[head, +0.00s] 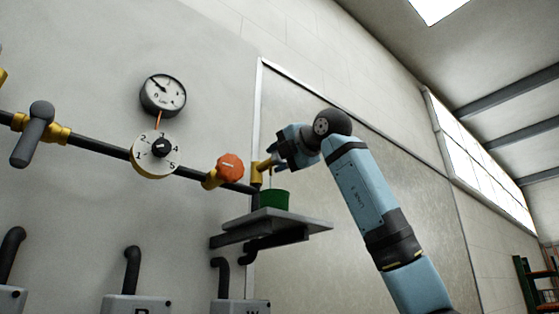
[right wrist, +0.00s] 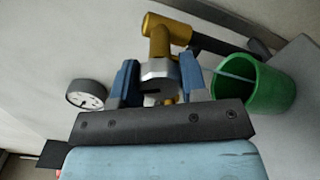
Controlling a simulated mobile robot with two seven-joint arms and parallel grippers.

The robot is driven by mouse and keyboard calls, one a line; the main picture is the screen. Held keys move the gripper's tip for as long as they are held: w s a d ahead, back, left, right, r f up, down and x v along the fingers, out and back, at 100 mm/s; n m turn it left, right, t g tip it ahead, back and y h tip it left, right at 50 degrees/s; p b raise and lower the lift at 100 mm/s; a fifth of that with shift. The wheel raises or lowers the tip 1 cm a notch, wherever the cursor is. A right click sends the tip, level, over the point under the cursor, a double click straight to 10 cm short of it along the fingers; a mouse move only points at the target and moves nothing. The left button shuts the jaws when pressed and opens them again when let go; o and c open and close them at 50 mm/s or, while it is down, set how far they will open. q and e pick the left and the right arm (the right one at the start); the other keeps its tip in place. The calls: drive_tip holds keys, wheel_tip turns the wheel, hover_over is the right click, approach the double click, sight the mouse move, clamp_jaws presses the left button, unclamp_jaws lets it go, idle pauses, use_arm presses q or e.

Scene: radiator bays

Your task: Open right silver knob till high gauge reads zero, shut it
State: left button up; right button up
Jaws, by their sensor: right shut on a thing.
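The silver knob (right wrist: 158,69) sits on the end of a brass valve (right wrist: 160,34) in the right wrist view. My right gripper (right wrist: 152,84) is shut on it, one blue finger on each side. In the head view my right gripper (head: 277,157) is at the brass fitting (head: 257,174) at the pipe's right end, and hides the knob there. A round gauge (head: 163,94) stands above the pipe; its needle points to the upper left, and its figures are too small to read. The gauge (right wrist: 88,94) also shows in the right wrist view. My left gripper is out of view.
A green bucket (head: 274,199) stands on a grey shelf (head: 290,224) below the fitting. A thin pale line runs into the bucket (right wrist: 270,90). Left along the pipe are an orange knob (head: 230,166), a numbered white dial (head: 155,155) and a grey lever (head: 34,135).

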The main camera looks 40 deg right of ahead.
drive_tip(key=shift+m, duration=0.5)
drive_tip(key=o, duration=0.9)
drive_tip(key=shift+s, duration=0.15)
drive_tip(key=s, duration=0.4)
drive_tip(key=s+b, duration=0.1)
drive_tip(key=s, duration=0.4)
drive_tip(key=s+d, duration=0.1)
drive_tip(key=s, duration=0.3)
drive_tip(key=shift+s+b, duration=0.3)
